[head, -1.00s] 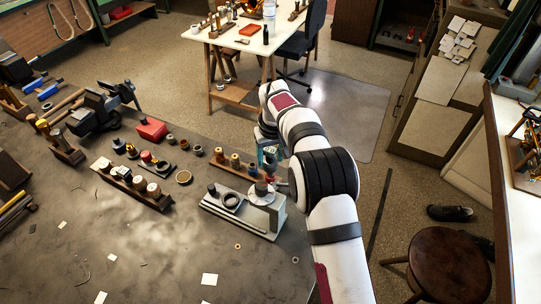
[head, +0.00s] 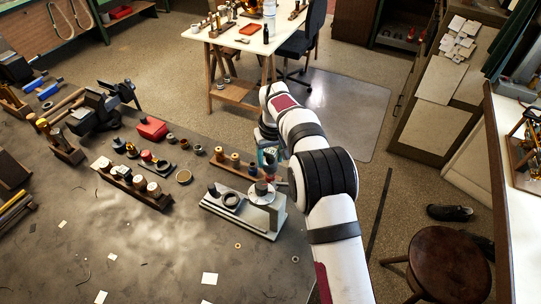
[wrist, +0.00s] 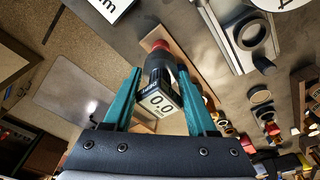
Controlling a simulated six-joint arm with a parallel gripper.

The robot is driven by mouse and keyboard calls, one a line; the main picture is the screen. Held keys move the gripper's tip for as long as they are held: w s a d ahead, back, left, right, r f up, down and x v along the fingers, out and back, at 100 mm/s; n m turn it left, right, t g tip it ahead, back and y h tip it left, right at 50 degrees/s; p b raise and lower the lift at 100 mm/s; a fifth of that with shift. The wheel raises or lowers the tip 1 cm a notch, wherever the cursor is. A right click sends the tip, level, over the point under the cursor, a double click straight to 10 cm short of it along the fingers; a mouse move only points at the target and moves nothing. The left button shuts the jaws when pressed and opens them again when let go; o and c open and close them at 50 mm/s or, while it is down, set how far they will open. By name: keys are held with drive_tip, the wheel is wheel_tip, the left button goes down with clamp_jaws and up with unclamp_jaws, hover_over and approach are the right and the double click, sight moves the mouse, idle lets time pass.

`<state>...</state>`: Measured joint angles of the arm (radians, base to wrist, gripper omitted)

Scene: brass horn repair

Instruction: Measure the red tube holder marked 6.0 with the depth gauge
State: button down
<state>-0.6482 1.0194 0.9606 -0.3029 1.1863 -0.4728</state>
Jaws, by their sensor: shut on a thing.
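My gripper (wrist: 160,100) has two teal fingers, shut on the depth gauge (wrist: 158,98). The gauge has a dark body and a pale display reading 0.0. In the head view, my gripper (head: 270,155) is over the right end of a wooden rack (head: 222,165), partly hidden by my arm. In the wrist view, a red piece (wrist: 160,45), apparently the red tube holder, shows just beyond the gauge's far end, over the rack board (wrist: 190,55). Its mark cannot be read. I cannot tell whether gauge and red piece touch.
A grey fixture (head: 212,205) with a black ring and a round disc stands close in front of the rack. Another rack with several cylinders (head: 133,183) and a red box (head: 152,129) are to the left. The front of the bench is mostly clear, with scattered paper scraps.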

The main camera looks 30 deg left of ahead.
sight(271, 150)
drive_tip(key=shift+f, duration=1.55)
unclamp_jaws()
drive_tip(key=shift+r, duration=3.5)
drive_tip(key=shift+d, duration=0.1)
drive_tip(key=s+d+r+m, duration=0.2)
drive_tip(key=s+d+r, duration=0.15)
drive_tip(key=d, duration=0.35)
drive_tip(key=s+d+r+m, duration=0.3)
drive_tip(key=d+r, duration=0.2)
drive_tip(key=d, duration=0.2)
drive_tip(key=s+d+r+m, duration=0.2)
drive_tip(key=s+d+r, duration=0.2)
drive_tip(key=d, duration=0.3)
drive_tip(key=s+d+f+m, duration=0.1)
drive_tip(key=s+d+m, duration=0.1)
drive_tip(key=s, duration=0.5)
drive_tip(key=s+d+f+m+g, duration=0.1)
drive_tip(key=s+d+m, duration=0.2)
drive_tip(key=s+d, duration=0.2)
drive_tip(key=s+d+f+m, duration=0.1)
drive_tip(key=s+d+m, duration=0.1)
drive_tip(key=s, duration=0.8)
drive_tip(key=shift+d+m+y, duration=0.3)
drive_tip(key=shift+d, duration=0.4)
